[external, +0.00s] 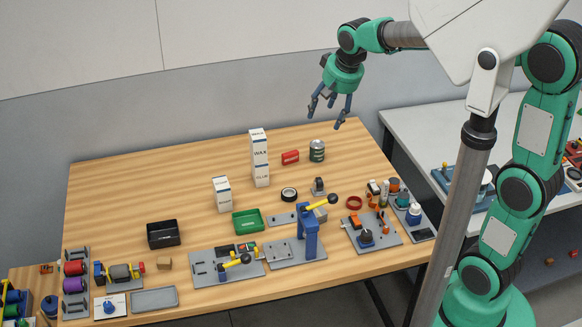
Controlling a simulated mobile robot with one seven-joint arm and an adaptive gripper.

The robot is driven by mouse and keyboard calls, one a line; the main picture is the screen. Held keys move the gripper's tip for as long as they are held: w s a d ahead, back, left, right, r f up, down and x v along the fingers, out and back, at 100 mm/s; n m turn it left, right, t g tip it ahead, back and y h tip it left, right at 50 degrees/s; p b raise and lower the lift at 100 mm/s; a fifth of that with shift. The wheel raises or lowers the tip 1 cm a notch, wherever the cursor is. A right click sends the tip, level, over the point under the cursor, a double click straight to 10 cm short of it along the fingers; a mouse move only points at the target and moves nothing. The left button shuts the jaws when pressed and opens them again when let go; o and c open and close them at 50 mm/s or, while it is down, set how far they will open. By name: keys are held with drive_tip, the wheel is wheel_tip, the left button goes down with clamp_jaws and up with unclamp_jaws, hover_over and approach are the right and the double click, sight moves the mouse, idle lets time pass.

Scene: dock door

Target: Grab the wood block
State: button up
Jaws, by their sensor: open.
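The wood block (164,263) is a small tan cube on the wooden table, near its front left. It lies just in front of the black bin (163,234) and to the right of the small motor-like fixture. My gripper (327,114) is high above the back right of the table, far from the block. Its fingers point down, spread open, with nothing between them.
A grey tray (155,299) lies in front of the block. A clamp fixture (228,262) is to its right, with a green bin (248,221) behind. White boxes (259,158) stand tall mid-table. A blue press (309,237) rises at front right. The table's back left is clear.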

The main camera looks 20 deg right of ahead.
drive_tip(key=w+a+f+p, duration=0.15)
drive_tip(key=a+f, duration=0.25)
drive_tip(key=a, duration=0.5)
drive_tip(key=w+a+f+g, duration=0.15)
drive_tip(key=a+f, duration=0.25)
drive_tip(key=a, duration=0.5)
drive_tip(key=w+a+f, duration=0.3)
drive_tip(key=a+f, duration=0.1)
drive_tip(key=a, duration=0.5)
drive_tip(key=s+a+f+p, duration=0.1)
drive_tip(key=s+a+f, duration=0.3)
drive_tip(key=a+f, duration=0.5)
drive_tip(key=s+a+f+m+p, duration=0.1)
drive_tip(key=s+a+f, duration=0.4)
drive_tip(key=a+f, duration=0.5)
drive_tip(key=a, duration=0.5)
drive_tip(key=shift+a+g, duration=0.3)
drive_tip(key=shift+g, duration=0.05)
drive_tip(key=shift+f, duration=0.1)
hover_over(164, 260)
drive_tip(key=shift+s+d+f, duration=0.1)
drive_tip(key=shift+d+f, duration=0.05)
drive_tip(key=shift+f, duration=1.25)
drive_tip(key=shift+s+d+f, duration=0.1)
drive_tip(key=shift+s+f, duration=0.05)
drive_tip(key=shift+f, duration=1.2)
drive_tip(key=shift+s+d+f, duration=0.1)
drive_tip(key=shift+d+f, duration=0.05)
drive_tip(key=shift+f, duration=1.25)
